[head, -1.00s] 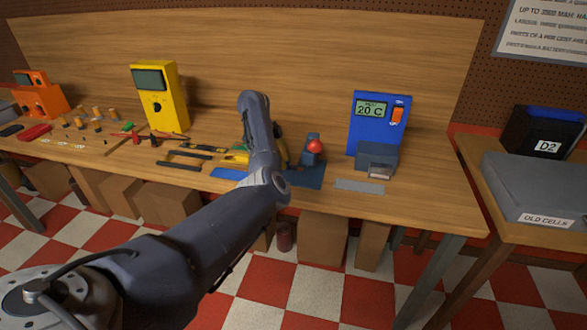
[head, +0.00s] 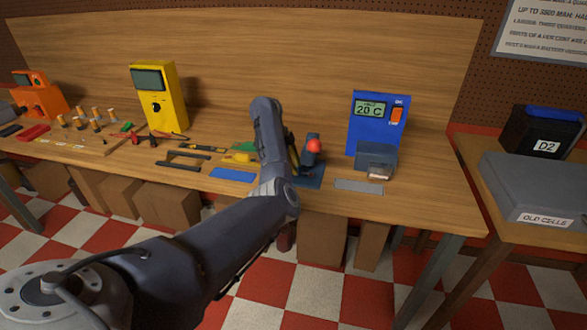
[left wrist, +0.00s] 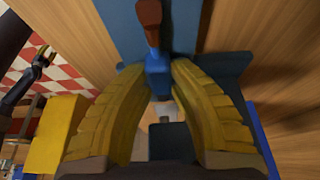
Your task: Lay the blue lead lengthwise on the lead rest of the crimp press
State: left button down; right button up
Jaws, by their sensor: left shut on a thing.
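My left gripper (left wrist: 162,85), with yellow fingers, is shut on a small blue piece with a reddish-brown end, which I take for the blue lead (left wrist: 158,80). In the head view my forearm hides most of this gripper and the lead. The crimp press (head: 312,174) is dark blue with a red ball knob, just right of the gripper. Blue surfaces of it seem to lie behind the fingers in the wrist view. I cannot make out the lead rest or whether the lead touches it. A dark arm with a yellowish end, apparently my right gripper (left wrist: 43,58), shows small at the wrist view's left.
A blue tester (head: 378,120) stands right of the press, with a grey plate (head: 359,185) in front. A blue pad (head: 233,174) and small tools lie to the left. A yellow meter (head: 158,95) stands farther left. The bench's front right corner is clear.

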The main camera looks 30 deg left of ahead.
pick_arm(q)
jog(key=c, duration=1.3)
grip_release()
jog(key=shift+v, duration=1.35)
jog(key=shift+a+r, duration=0.15)
jog(key=shift+r, duration=0.5)
jog(key=v, duration=0.8)
jog(key=shift+s+r, duration=0.1)
